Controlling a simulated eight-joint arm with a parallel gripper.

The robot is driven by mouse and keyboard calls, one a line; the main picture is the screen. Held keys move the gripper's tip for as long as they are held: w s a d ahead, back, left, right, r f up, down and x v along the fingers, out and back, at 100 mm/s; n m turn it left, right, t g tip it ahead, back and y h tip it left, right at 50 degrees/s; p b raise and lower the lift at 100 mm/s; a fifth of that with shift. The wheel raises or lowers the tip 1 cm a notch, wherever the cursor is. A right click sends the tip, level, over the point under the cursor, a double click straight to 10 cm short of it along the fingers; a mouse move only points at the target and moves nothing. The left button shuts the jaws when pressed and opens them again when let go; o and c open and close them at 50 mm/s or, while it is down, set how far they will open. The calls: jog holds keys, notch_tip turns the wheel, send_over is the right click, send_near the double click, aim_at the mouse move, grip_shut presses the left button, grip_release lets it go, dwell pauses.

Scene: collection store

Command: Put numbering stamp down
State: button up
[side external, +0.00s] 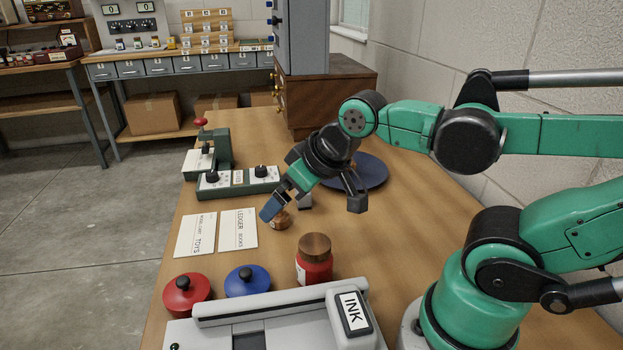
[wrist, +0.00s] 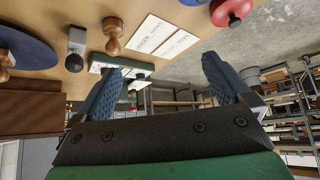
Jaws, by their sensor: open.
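My gripper (side external: 274,205) hangs tilted above the middle of the table. In the wrist view its two blue fingers (wrist: 160,68) are spread wide with nothing held between them. A stamp with a grey block and black handle (wrist: 76,48), which looks like the numbering stamp, is on the table; in the side view what seems to be its block (side external: 306,201) shows partly behind my gripper. A wooden-handled stamp (wrist: 113,38) is beside it, apart from it; in the side view this one (side external: 281,221) shows just below my blue fingertip.
Two labelled cards (side external: 238,230) lie to the left. A green machine (side external: 238,182) stands behind them. A blue round plate (side external: 370,172) is behind my gripper. A red jar (side external: 314,262), red lid (side external: 187,293), blue lid (side external: 247,281) and ink device (side external: 352,313) stand in front.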

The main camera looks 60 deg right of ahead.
jog(key=w+d+r+n+g+y, duration=0.2)
jog(key=w+d+r+n+y, duration=0.15)
jog(key=w+d+r, duration=0.35)
jog(key=d+f+n+t+y, duration=0.3)
jog(key=d+n+y, duration=0.2)
jog(key=d, duration=1)
jog(key=shift+n, duration=0.25)
jog(key=f, duration=1.4)
jog(key=shift+s+a+f, duration=0.1)
jog(key=shift+s, duration=0.3)
jog(key=shift+w+a+f, duration=0.2)
jog(key=shift+f, duration=0.1)
jog(key=shift+x, duration=2.5)
jog(key=shift+r, duration=0.1)
